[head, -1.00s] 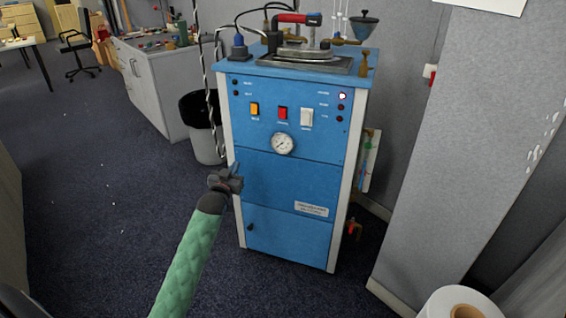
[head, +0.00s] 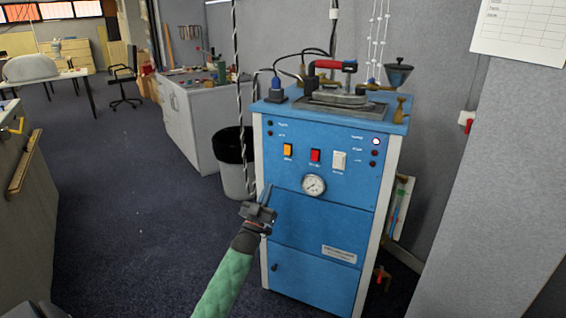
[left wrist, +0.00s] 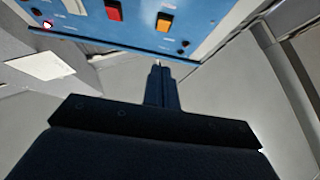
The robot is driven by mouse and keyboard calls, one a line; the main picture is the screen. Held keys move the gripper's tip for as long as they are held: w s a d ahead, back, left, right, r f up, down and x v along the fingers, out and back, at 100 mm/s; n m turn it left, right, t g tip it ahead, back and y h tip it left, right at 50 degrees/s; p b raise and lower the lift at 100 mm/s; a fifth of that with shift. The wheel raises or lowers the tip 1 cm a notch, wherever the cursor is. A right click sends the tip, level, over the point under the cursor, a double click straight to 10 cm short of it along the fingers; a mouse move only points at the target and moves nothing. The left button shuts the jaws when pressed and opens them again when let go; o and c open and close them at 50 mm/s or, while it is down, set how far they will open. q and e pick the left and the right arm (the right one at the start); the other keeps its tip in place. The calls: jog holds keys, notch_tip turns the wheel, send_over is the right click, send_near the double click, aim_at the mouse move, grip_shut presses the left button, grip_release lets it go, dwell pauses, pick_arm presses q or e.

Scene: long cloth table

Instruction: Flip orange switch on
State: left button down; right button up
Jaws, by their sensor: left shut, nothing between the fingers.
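The orange switch (head: 288,150) is the leftmost of three switches on the front panel of the blue machine (head: 320,225). It also shows in the left wrist view (left wrist: 164,22), above and close to my fingertips. A red switch (head: 315,156) and a white switch (head: 339,160) sit to its right in the head view. My left gripper (head: 265,194) is shut and empty, below and left of the orange switch in the head view. In the left wrist view its fingertips (left wrist: 157,66) point at the panel, apart from the switch. My right gripper is not in view.
A round gauge (head: 313,184) sits below the switches. An iron (head: 335,90) rests on top of the machine. A black-lined bin (head: 234,160) and a twisted cable (head: 238,90) are left of it. Grey wall stands at right; open carpet lies at left.

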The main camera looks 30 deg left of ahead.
aim_at(287, 153)
pick_arm(q)
jog(key=x, duration=0.4)
jog(key=w+f+x, duration=0.1)
jog(key=x, duration=0.3)
jog(key=f+p+x, duration=0.1)
jog(key=x, duration=0.3)
jog(key=shift+w+a+r, duration=0.15)
jog(key=shift+w, duration=0.55)
jog(key=shift+w, duration=0.35)
jog(key=shift+s+f, duration=0.1)
jog(key=shift+f, duration=0.1)
